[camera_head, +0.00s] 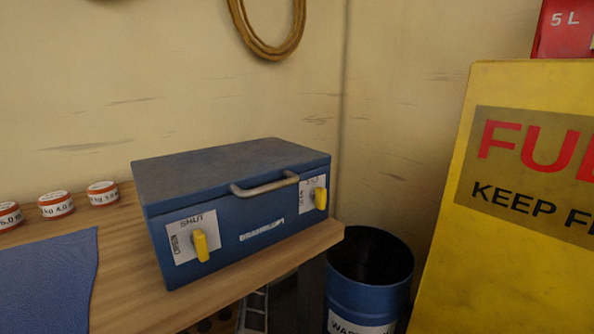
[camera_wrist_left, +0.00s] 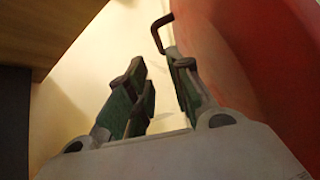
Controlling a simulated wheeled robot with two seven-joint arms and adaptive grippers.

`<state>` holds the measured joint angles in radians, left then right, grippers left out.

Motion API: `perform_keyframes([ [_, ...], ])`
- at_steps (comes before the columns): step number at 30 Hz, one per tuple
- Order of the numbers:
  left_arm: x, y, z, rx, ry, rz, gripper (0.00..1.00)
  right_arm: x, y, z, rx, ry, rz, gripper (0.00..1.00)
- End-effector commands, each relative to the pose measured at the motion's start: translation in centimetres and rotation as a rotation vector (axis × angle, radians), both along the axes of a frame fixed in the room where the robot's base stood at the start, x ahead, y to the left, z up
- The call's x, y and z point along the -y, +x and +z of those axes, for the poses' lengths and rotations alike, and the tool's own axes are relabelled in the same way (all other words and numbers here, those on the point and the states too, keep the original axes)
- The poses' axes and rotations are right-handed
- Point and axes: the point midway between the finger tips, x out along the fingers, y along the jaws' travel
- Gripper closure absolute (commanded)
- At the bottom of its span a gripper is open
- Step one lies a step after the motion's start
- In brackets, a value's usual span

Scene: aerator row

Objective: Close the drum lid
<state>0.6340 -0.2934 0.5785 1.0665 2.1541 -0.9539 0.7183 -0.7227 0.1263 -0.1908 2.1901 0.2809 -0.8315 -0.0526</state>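A blue drum (camera_head: 370,280) stands on the floor to the right of the wooden bench, with a white label on its front. Its top looks open and dark inside; no lid shows on it in the head view. Neither gripper shows in the head view. In the left wrist view my left gripper (camera_wrist_left: 160,80) has its two green-padded fingers apart, with nothing between them. A large red curved surface (camera_wrist_left: 240,60) lies right of the fingers, with a dark bent rod (camera_wrist_left: 158,34) just beyond the fingertips. I cannot tell what these two belong to.
A blue box (camera_head: 235,205) with a grey handle and yellow latches sits on the wooden bench (camera_head: 130,270). Several small round tins (camera_head: 56,204) and a blue cloth (camera_head: 50,280) lie left of it. A yellow fuel cabinet (camera_head: 500,260) stands close right of the drum.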

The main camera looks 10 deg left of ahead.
Motion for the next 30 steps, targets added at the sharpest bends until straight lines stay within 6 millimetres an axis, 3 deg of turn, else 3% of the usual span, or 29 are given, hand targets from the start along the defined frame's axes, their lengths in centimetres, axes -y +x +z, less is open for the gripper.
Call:
perform_keyframes([
  [17, 0.1, 0.7, 0.6, 0.0, 0.002, 0.001, 0.79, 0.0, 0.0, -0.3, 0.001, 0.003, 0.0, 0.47],
  [30, 0.7, 3.7, 3.6, 0.0, 0.002, -0.001, 0.79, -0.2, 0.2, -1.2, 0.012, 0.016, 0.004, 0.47],
])
